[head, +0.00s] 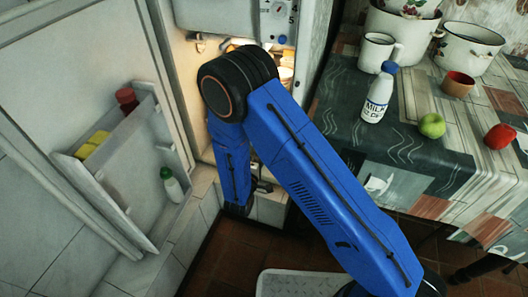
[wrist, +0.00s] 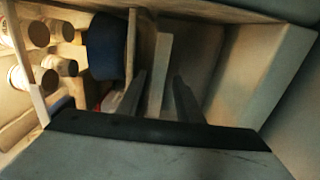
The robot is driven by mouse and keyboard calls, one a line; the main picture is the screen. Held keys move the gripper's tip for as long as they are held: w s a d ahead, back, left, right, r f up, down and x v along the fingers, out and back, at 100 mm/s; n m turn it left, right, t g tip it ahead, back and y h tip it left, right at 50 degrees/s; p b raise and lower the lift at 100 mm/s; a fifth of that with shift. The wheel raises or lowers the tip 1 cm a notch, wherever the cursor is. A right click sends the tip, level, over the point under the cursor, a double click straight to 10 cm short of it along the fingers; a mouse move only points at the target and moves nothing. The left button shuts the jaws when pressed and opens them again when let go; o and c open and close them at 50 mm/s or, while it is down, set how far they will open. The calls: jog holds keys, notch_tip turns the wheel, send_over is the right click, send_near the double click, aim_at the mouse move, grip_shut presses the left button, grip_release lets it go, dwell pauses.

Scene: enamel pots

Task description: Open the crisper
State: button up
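The open fridge (head: 185,60) stands at the upper middle of the head view. A pale low front, seemingly the crisper (head: 271,211), shows at its bottom, partly behind my arm. My gripper (head: 262,186) is down at this front, small and mostly hidden by the arm. In the wrist view, the two dark fingers of my gripper (wrist: 160,92) are apart. A pale upright panel edge, perhaps part of the crisper (wrist: 160,72), shows between them. I cannot tell whether the fingers touch it. Whether the crisper is pulled out is not clear.
The fridge door (head: 75,90) is swung open at left, its shelf (head: 120,175) holding bottles and yellow items. A patterned table (head: 400,150) at right bears a milk bottle (head: 378,95), an apple (head: 432,125) and pots. Jars (wrist: 30,78) and a dark blue pot (wrist: 107,47) sit inside.

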jog(key=shift+c, duration=0.6)
grip_shut()
jog(key=v, duration=1.9)
jog(key=shift+f, duration=0.15)
jog(key=shift+o, duration=0.6)
grip_release()
jog(key=v, duration=1.7)
jog(key=shift+s, duration=0.2)
